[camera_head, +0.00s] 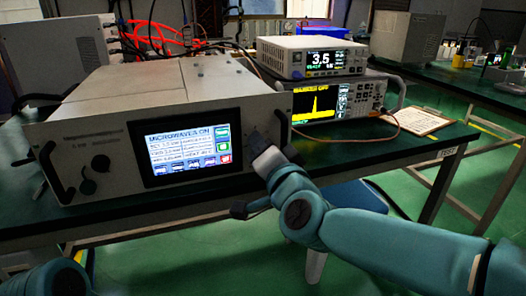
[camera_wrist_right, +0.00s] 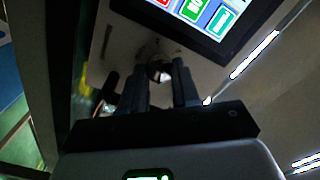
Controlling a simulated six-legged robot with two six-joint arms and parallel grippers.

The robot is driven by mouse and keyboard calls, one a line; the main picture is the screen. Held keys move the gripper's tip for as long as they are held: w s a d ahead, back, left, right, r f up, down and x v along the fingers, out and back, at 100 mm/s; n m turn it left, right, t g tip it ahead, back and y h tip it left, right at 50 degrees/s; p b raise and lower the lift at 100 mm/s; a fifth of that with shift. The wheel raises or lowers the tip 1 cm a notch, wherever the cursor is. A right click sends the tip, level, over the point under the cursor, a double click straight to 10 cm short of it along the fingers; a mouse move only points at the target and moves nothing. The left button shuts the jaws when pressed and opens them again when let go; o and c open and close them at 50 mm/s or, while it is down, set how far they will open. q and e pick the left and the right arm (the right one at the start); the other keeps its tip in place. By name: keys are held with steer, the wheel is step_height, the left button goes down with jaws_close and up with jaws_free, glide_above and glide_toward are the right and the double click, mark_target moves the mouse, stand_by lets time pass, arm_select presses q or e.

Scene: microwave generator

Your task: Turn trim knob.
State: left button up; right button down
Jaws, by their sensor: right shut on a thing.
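My right gripper (camera_head: 262,146) is at the front panel just right of the screen. In the right wrist view, the fingers of my right gripper (camera_wrist_right: 160,84) are on both sides of a small round trim knob (camera_wrist_right: 158,69), shut on it. The head view hides this knob behind the gripper. My left gripper is out of view; only a bit of my left arm shows at the bottom left.
Black round controls (camera_head: 101,163) sit on the panel's left part. Black handles (camera_head: 47,165) stick out from the panel. A power meter (camera_head: 312,57) stands on a spectrum display unit (camera_head: 335,101) to the right. A clipboard (camera_head: 415,121) lies farther right.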

stand_by(0.4)
steer(key=c, duration=1.1)
jaws_free()
steer(key=p+v, duration=0.3)
steer(key=v, duration=1.3)
steer(key=shift+s, duration=0.15)
